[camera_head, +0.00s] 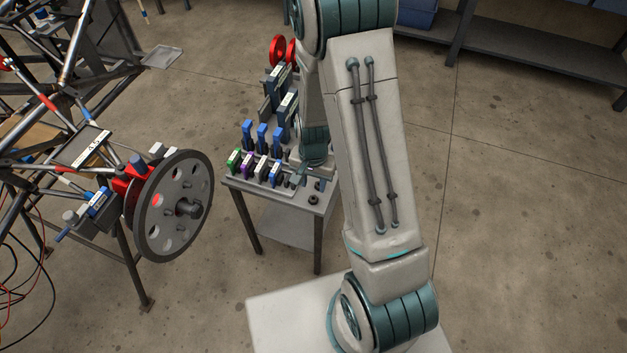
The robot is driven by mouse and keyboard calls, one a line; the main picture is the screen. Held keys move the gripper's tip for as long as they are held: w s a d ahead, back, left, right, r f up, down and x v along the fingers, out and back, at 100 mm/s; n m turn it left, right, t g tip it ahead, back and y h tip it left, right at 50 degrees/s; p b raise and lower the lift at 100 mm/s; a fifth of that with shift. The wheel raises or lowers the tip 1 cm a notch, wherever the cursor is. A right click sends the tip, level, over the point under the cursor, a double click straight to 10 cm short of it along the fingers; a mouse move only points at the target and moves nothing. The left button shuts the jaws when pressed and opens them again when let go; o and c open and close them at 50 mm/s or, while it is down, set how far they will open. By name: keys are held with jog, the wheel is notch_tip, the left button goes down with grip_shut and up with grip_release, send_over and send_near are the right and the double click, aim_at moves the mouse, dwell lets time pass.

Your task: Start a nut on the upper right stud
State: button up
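A grey round disc (173,207) with several holes and a protruding centre hub (189,208) is mounted upright on the chassis at the left. I cannot make out separate studs on it, so the upper right stud is not distinguishable. My gripper (311,181) is low over the front right part of a small tool cart (284,199), well to the right of the disc. My own arm partly hides it, and its fingers are too small to tell whether they are open or hold anything. Small dark round pieces (313,200) lie on the cart near it; I cannot tell whether they are nuts.
Several blue, green and purple-marked tools (262,138) stand upright on the cart, with red rings (277,50) behind. The tube chassis (75,60) fills the left, with loose cables (22,290) below. Bare floor lies between disc and cart. A dark shelf (545,65) is at the back right.

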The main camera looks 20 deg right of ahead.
aim_at(313, 196)
jog(key=shift+f+b, duration=2.8)
jog(key=shift+f, duration=0.75)
grip_shut()
jog(key=shift+r+p, duration=0.8)
jog(key=shift+r, duration=0.3)
